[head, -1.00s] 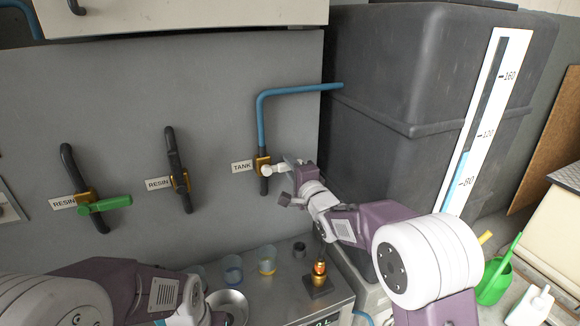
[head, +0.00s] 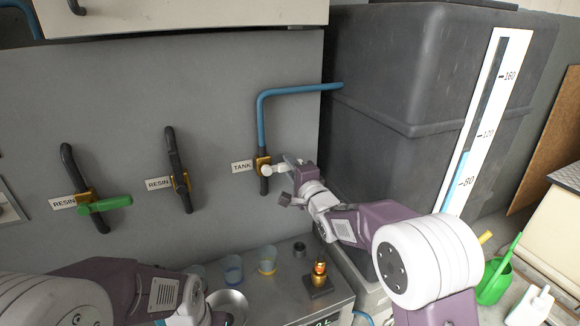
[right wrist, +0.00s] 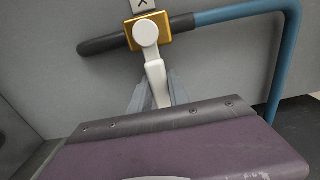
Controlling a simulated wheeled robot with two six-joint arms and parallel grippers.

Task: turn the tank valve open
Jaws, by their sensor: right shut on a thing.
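The tank valve (head: 262,165) is a brass body on the wall, at the lower end of a blue pipe, beside a label reading TANK (head: 242,167). Its white lever handle (head: 272,169) points right in the head view; the round hub and lever also show in the right wrist view (right wrist: 156,78). My right gripper (head: 289,165) is at the lever's free end, shut on it; in the right wrist view its fingers (right wrist: 151,98) stand on both sides of the lever. My left arm shows at the lower left of the head view, but its gripper fingers are not visible.
Two resin valves, one with a green handle (head: 110,204), are on the wall to the left. A dark tank (head: 400,110) with a level gauge (head: 487,120) stands right. Cups (head: 267,262) and a metal bowl (head: 229,304) sit on the counter below.

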